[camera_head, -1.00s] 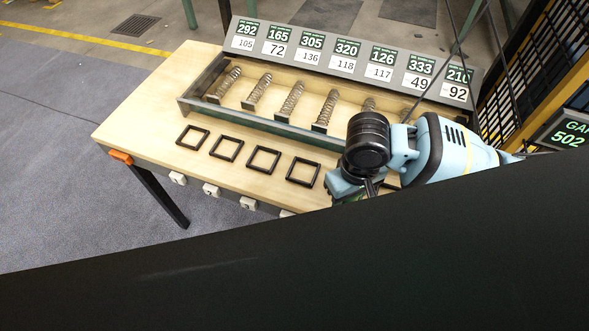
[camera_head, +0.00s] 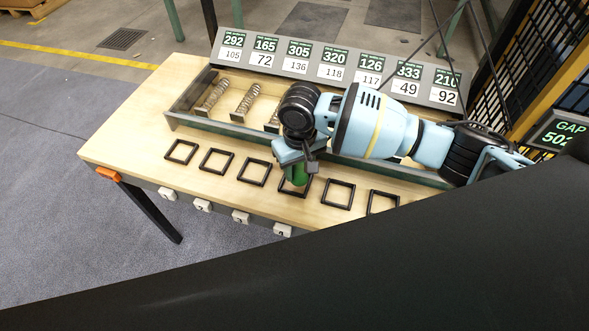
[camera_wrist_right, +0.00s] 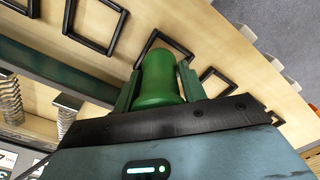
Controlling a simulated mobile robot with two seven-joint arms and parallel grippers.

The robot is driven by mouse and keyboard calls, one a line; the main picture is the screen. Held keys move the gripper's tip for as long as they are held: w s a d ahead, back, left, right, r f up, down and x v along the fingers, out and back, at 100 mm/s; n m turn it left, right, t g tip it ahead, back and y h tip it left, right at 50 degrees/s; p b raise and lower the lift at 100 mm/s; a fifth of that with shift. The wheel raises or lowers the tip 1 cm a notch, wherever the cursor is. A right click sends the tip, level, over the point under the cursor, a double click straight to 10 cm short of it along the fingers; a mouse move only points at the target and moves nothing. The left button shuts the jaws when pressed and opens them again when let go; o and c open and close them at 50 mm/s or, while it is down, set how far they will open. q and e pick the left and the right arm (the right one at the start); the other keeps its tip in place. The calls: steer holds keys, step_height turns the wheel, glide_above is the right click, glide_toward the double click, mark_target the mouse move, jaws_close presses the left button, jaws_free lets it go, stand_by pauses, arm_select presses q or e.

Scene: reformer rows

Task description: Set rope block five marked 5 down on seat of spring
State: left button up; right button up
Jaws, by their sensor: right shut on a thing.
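My right gripper (camera_head: 296,178) is shut on a green cylinder (camera_head: 297,174) and holds it over the fourth black square frame (camera_head: 313,187) from the left. In the right wrist view the green cylinder (camera_wrist_right: 158,78) sits between the two dark green fingers. No mark 5 can be read on it, and I cannot tell whether it touches the table. Coil springs (camera_head: 247,99) stand in a long tray (camera_head: 196,121) behind the row of square frames. My arm hides some of the springs. My left gripper is not in view.
More black square frames (camera_head: 181,152) lie along the wooden table (camera_head: 125,140). Pale blocks (camera_head: 203,205) hang at its front edge. A sloped label board (camera_head: 340,68) reads 292, 165, 305, 320, 126, 333, 210. A dark surface covers the lower view.

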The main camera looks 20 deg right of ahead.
mark_target(295, 172)
steer(key=shift+w+a+r, duration=0.1)
steer(key=shift+w, duration=0.2)
steer(key=shift+w+a+f, duration=0.15)
steer(key=shift+w+f, duration=0.15)
steer(key=shift+w, duration=0.05)
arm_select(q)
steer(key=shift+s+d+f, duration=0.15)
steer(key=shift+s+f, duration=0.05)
arm_select(e)
steer(key=shift+f, duration=1.5)
steer(key=shift+f, duration=0.1)
steer(key=o, duration=1.2)
step_height(295, 172, up, 12)
steer(key=shift+r+p, duration=0.1)
steer(key=shift+p, duration=0.3)
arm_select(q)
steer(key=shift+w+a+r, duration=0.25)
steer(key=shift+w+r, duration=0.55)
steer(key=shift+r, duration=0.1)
